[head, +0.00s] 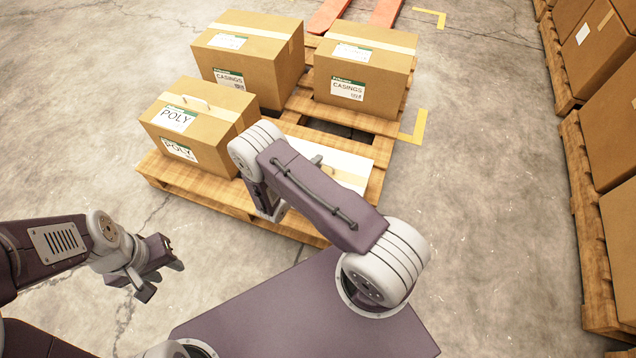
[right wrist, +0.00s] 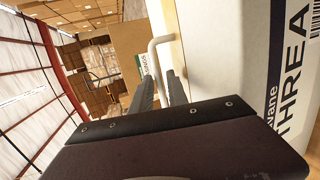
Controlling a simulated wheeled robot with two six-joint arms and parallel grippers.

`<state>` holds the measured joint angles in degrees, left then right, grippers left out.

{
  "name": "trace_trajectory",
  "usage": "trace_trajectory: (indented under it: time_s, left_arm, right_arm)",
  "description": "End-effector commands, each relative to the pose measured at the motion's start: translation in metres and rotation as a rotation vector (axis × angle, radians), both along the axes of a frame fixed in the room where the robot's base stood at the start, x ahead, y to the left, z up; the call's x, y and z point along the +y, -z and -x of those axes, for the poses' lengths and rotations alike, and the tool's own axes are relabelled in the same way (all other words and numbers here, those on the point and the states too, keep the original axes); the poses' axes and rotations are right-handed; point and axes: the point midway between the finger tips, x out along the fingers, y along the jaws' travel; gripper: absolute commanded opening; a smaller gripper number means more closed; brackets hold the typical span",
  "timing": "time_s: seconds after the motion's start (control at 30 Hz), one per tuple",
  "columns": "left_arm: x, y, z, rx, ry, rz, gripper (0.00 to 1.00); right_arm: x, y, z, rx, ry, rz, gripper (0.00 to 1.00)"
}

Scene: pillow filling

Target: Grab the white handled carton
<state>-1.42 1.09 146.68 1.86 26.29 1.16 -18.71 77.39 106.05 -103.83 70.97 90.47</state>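The white handled carton (head: 347,164) is on the pallet, partly hidden behind my right arm in the head view. In the right wrist view the white carton (right wrist: 222,45) fills the right side, with dark lettering and a pale bent handle (right wrist: 158,62). My right gripper (right wrist: 162,90) is open, its two dark fingers apart with the lower part of the handle between them; I cannot tell whether they touch it. In the head view my right gripper is mostly hidden by its own arm. My left gripper (head: 160,276) is open and empty, left of the pallet's near edge.
A brown POLY carton (head: 232,108) with a pale handle stands left on the wooden pallet (head: 195,184). Two brown CASINGS cartons, one back left (head: 250,62) and one back right (head: 385,75), stand behind. Stacked brown boxes (head: 610,115) line the right. The floor between is clear.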

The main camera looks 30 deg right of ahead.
Motion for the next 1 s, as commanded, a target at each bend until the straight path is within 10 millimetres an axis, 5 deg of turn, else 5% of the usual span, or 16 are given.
trace_trajectory:
  time_s: [0.07, 0.13, 1.0]
  left_arm:
    - [0.0, -0.0007, -0.0001, 0.0, 0.0, 0.0, 0.36]
    - [0.0, -0.0007, 0.0, 0.0, 0.0, 0.0, 0.36]
    - [0.0, -0.0006, 0.0, 0.0, 0.0, 0.0, 0.36]
  right_arm:
    - [0.0002, -0.0006, 0.0, 0.0, 0.0, 0.0, 0.17]
    - [0.0003, -0.0006, 0.0001, 0.0, 0.0, 0.0, 0.0]
    - [0.0004, 0.0, 0.0007, 0.003, 0.0, 0.001, 0.0]
